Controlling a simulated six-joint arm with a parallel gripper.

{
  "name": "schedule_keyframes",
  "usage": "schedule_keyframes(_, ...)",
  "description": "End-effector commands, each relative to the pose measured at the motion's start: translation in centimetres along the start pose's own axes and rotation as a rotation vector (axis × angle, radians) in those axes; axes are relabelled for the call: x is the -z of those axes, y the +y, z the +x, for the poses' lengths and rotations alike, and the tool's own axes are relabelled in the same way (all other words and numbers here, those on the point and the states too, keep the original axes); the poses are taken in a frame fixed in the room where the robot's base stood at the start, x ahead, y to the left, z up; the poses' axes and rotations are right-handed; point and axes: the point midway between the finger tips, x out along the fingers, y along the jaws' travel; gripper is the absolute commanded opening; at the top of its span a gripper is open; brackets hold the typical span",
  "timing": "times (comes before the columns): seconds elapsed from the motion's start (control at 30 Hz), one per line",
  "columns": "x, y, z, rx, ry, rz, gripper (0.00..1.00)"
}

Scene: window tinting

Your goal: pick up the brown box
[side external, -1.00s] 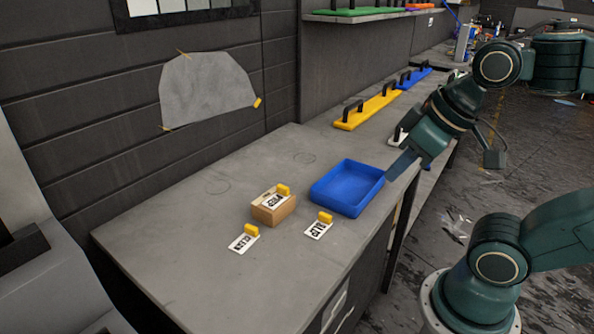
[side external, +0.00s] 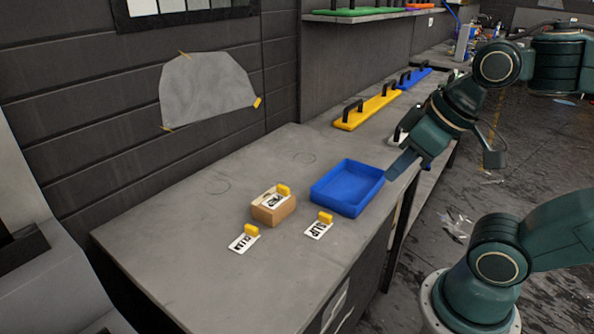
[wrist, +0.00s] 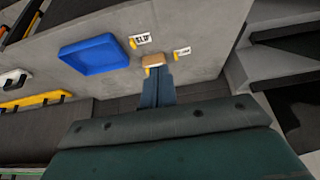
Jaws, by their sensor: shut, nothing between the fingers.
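The brown box (side external: 272,209) sits on the grey table, with a white label and a yellow clip on its top. It also shows in the wrist view (wrist: 153,60), just beyond my fingertips in the picture. My gripper (side external: 392,176) is near the right edge of the blue tray, to the right of the box and apart from it. In the wrist view my gripper (wrist: 157,74) has its fingers together with nothing between them.
The blue tray (side external: 318,196) stands right of the box. A card with a yellow clip (side external: 241,243) lies in front of the box and another (side external: 318,231) lies to its right. The grey table (side external: 190,255) is clear at the left. A yellow float (side external: 366,110) lies farther back.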

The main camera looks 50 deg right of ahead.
Motion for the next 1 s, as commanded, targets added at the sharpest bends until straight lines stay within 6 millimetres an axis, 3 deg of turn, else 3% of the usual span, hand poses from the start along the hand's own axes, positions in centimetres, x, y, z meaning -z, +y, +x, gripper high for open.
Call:
schedule_keyframes(0.3, 0.0, 0.0, 0.0, 0.0, 0.0, 0.0, 0.02)
schedule_keyframes(0.77, 0.0, 0.0, 0.0, 0.0, 0.0, 0.0, 0.92)
schedule_keyframes(1.0, 0.0, 0.0, 0.0, 0.0, 0.0, 0.0, 0.94)
